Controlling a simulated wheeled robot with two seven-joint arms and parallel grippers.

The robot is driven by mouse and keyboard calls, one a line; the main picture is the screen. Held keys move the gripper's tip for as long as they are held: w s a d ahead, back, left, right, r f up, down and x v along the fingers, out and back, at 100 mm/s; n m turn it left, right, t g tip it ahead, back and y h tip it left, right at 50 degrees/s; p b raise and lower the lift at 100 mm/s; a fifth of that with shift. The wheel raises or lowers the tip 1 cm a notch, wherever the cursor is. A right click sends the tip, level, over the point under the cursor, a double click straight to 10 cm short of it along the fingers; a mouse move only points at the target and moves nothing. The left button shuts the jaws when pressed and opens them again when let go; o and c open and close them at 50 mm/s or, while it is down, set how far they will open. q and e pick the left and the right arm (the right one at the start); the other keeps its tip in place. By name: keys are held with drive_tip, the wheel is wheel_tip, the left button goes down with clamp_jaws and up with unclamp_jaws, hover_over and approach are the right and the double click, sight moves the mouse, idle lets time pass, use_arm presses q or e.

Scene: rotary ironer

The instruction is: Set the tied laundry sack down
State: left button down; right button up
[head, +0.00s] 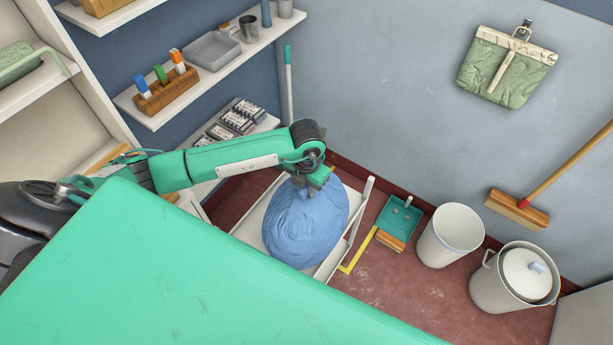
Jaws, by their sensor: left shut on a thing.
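The tied laundry sack (303,225) is a round, blue, wrinkled cloth bundle in the middle of the head view. My left gripper (318,188) is at its gathered top, shut on it. The fingertips are partly hidden by the gripper body and the cloth. Behind and around the sack is a low white tray-like platform (330,265) with a raised rail on its right side. The sack appears over this platform; I cannot tell whether its underside touches it. My right gripper is not in view.
A teal dustpan (399,218), a white bin (450,236) and a lidded pot (513,279) stand on the red floor to the right. A broom (519,210) leans there. Shelves (205,75) line the left wall. A large green surface (170,280) fills the foreground.

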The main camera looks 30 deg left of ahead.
use_arm(q)
drive_tip(key=shift+f, duration=1.05)
drive_tip(key=shift+w, duration=0.1)
drive_tip(key=shift+f, duration=0.15)
drive_tip(key=c, duration=1.3)
unclamp_jaws()
drive_tip(key=shift+o, duration=0.2)
